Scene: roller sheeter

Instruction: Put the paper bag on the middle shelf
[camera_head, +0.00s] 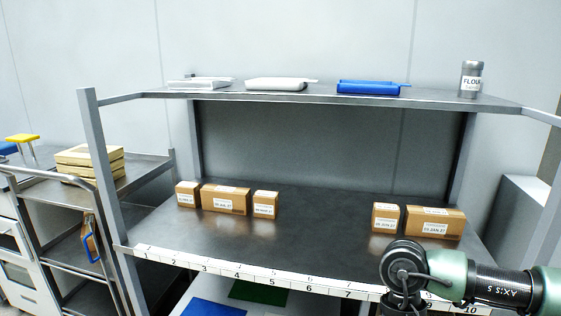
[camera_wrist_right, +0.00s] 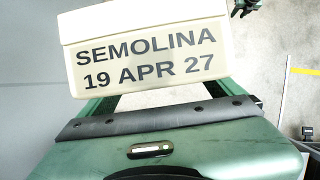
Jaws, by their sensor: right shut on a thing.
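In the right wrist view, the paper bag (camera_wrist_right: 148,22) is pale, with a label reading SEMOLINA 19 APR 27. My right gripper (camera_wrist_right: 165,98) is shut on it; the bag covers the fingertips. In the head view my right arm is at the lower right, in front of the shelf edge; its gripper and the bag are hidden or out of frame below. The middle shelf (camera_head: 310,225) is dark metal, with a numbered strip (camera_head: 235,268) along its front edge. My left gripper is not seen in the head view.
Three labelled boxes (camera_head: 225,200) stand left on the middle shelf and two (camera_head: 435,222) stand right, with bare surface between the groups. The top shelf (camera_head: 300,97) holds trays and a flour tin (camera_head: 471,80). A cart (camera_head: 140,172) with stacked packages (camera_head: 90,160) is left.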

